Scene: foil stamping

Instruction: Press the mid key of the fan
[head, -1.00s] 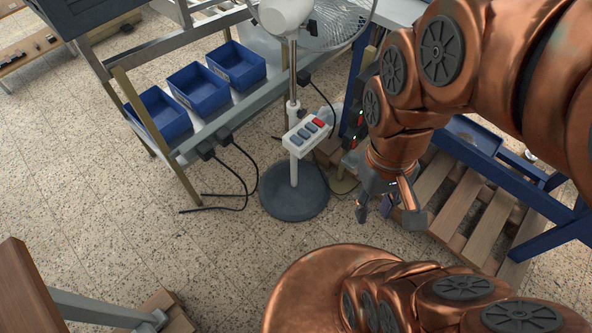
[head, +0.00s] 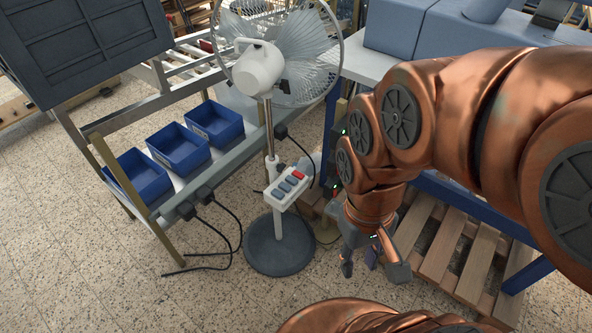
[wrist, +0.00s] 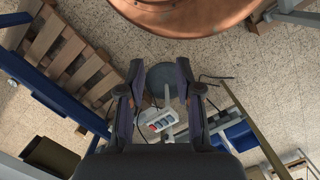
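A pedestal fan (head: 259,68) stands on the floor left of my arm in the head view, with a wire-caged head, a pole and a round grey base (head: 280,246). A white key box (head: 286,189) on its pole carries one red key and several blue-grey keys in a row. The key box also shows in the wrist view (wrist: 160,120), between and beyond my fingers. My gripper (head: 372,268) points down to the right of the fan, apart from it. In the wrist view its two fingers (wrist: 160,95) are spread with nothing between them.
A metal rack with blue bins (head: 181,147) stands left of the fan, with black cables hanging from it. A wooden pallet (head: 455,252) lies under the blue-framed table to the right.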

